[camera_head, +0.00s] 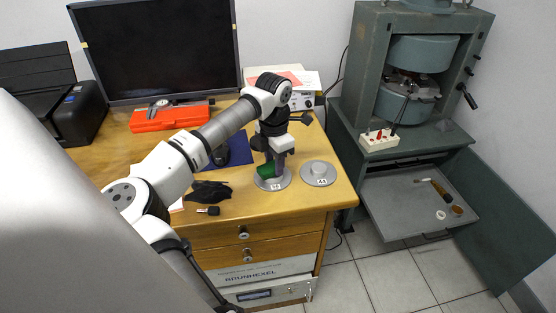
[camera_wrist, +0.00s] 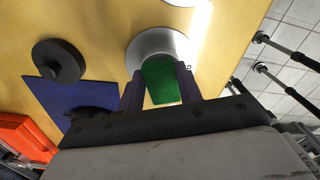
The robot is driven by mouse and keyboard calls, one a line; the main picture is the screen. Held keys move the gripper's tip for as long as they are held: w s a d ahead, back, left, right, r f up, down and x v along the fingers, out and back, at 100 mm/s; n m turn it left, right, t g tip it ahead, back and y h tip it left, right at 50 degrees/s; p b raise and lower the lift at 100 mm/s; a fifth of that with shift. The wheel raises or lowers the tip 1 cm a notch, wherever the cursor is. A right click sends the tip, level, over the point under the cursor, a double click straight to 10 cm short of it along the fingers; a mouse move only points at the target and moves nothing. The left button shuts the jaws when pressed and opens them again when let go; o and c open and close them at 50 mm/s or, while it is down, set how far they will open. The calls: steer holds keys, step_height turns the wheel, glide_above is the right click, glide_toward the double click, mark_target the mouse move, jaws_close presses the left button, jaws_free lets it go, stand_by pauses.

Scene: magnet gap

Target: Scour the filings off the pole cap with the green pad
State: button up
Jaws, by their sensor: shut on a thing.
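The green pad (camera_head: 265,171) is held between the fingers of my gripper (camera_head: 274,160), which is shut on it. In the wrist view the pad (camera_wrist: 161,80) shows between the two dark fingers of my gripper (camera_wrist: 159,92). The pad is over a round grey pole cap (camera_head: 272,185) on the desk, and looks close to or touching it. This cap also shows in the wrist view (camera_wrist: 150,38), partly hidden by the pad. A second grey pole cap (camera_head: 318,174), marked 44, lies to the right. I cannot make out any filings.
The wooden desk (camera_head: 238,206) also holds black gloves (camera_head: 208,190), a blue mat (camera_head: 239,148), an orange case (camera_head: 170,118) and a monitor (camera_head: 155,45).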

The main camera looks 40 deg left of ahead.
steer(key=shift+w, duration=0.1)
steer(key=shift+w+d, duration=0.3)
steer(key=shift+w, duration=0.5)
steer(key=shift+s+a, duration=0.15)
steer(key=shift+s, duration=0.3)
steer(key=shift+r, duration=0.1)
steer(key=shift+r+p, duration=1.85)
steer(key=shift+r, duration=1.6)
steer(key=shift+s+f, duration=0.1)
